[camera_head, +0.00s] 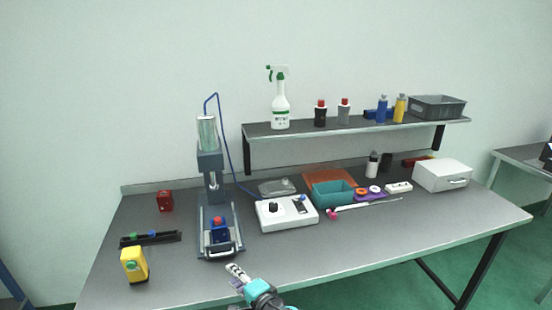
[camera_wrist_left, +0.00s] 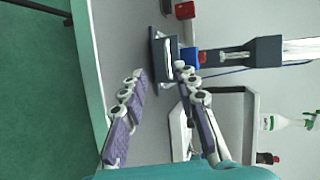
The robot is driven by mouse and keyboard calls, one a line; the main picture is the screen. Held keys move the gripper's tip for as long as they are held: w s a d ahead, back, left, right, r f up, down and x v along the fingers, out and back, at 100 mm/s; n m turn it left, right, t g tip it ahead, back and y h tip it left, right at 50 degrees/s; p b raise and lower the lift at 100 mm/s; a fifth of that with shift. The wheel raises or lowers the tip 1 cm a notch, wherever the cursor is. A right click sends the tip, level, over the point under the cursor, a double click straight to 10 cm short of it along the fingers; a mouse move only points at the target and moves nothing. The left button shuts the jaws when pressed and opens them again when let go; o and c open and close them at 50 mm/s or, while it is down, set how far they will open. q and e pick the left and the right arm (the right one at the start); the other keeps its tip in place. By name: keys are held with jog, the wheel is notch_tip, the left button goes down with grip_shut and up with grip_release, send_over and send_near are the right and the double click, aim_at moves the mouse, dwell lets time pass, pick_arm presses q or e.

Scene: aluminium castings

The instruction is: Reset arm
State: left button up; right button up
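My left gripper (camera_head: 238,272) is low in the middle of the head view, over the front edge of the grey workbench (camera_head: 340,253). It also shows in the left wrist view (camera_wrist_left: 160,74), where its two purple-padded fingers stand apart with nothing between them. The press (camera_head: 209,165) stands just beyond it, with a blue block (camera_head: 220,233) topped in red on its base. The press also lies sideways at the upper right of the left wrist view (camera_wrist_left: 250,52). My right gripper is in neither view.
A white control box (camera_head: 287,213) and a teal bin (camera_head: 333,194) stand right of the press. A yellow device (camera_head: 134,265), a black rack (camera_head: 150,239) and a red block (camera_head: 165,201) are on the left. A raised shelf (camera_head: 360,128) holds bottles. The front right bench is clear.

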pick_arm(q)
jog(key=s+a+n+g+h, duration=0.2)
jog(key=s+n+h, duration=0.2)
jog(key=s, duration=0.6)
jog(key=s+a+n+g+h, duration=0.2)
jog(key=s+n+h, duration=0.3)
jog(key=s, duration=0.5)
jog(key=shift+s+a+r+n, duration=0.2)
jog(key=shift+a+r+n, duration=0.15)
jog(key=shift+n, duration=0.35)
